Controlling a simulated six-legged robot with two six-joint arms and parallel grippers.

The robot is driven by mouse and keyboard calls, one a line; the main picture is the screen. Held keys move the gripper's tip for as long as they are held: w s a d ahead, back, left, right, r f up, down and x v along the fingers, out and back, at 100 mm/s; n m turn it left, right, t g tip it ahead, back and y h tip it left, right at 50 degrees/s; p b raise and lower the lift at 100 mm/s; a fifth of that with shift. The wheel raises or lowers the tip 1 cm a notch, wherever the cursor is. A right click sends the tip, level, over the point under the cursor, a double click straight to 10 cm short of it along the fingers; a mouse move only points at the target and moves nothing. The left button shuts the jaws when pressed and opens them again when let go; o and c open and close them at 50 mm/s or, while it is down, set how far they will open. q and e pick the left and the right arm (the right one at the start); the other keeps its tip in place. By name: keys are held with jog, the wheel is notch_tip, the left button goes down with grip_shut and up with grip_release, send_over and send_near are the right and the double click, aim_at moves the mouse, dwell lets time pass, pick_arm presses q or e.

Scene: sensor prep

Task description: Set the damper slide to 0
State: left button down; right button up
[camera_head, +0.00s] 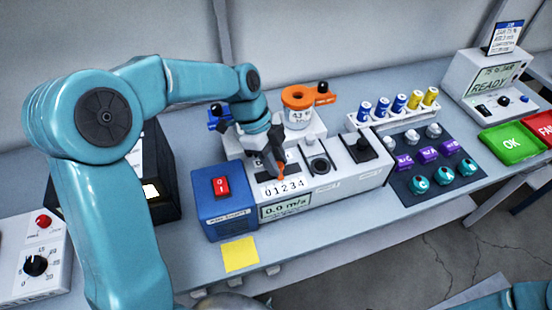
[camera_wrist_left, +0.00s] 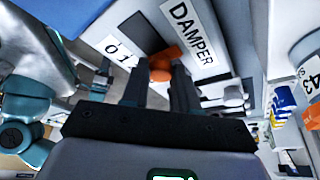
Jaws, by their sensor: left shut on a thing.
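The damper slide's orange knob (camera_head: 281,174) shows at the tips of my left gripper (camera_head: 277,165). In the left wrist view the orange knob (camera_wrist_left: 163,64) sits between the two dark fingers of my left gripper (camera_wrist_left: 160,80), which is shut on it. The white scale (camera_head: 283,187) reads 0 1 2 3 4 in front of the slot. The knob appears near the middle of the scale, but its exact mark is unclear. My right gripper is out of view.
A blue box with a red switch (camera_head: 221,187) adjoins the damper panel on its left. A display (camera_head: 285,206) reads 0.0 m/s. A dark knob (camera_head: 319,165) and black-topped control (camera_head: 362,147) stand to the right. An orange ring-topped container (camera_head: 298,105) is behind the panel.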

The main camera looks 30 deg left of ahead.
aim_at(267, 179)
pick_arm(q)
jog(key=s+a+b, duration=0.1)
jog(key=s+a, duration=0.1)
jog(key=s, duration=0.1)
jog(key=shift+a+b, duration=0.35)
jog(key=shift+b, duration=0.05)
jog(key=shift+s+a, duration=0.1)
jog(key=c, duration=0.9)
grip_release()
jog(key=shift+o, duration=0.2)
jog(key=shift+s+r, duration=0.1)
jog(key=shift+s, duration=0.05)
jog(key=shift+w, duration=0.2)
jog(key=shift+a+r, duration=0.15)
jog(key=shift+r, duration=0.25)
jog(key=v, duration=1.5)
jog(key=shift+s+r, duration=0.15)
jog(key=shift+r, duration=0.05)
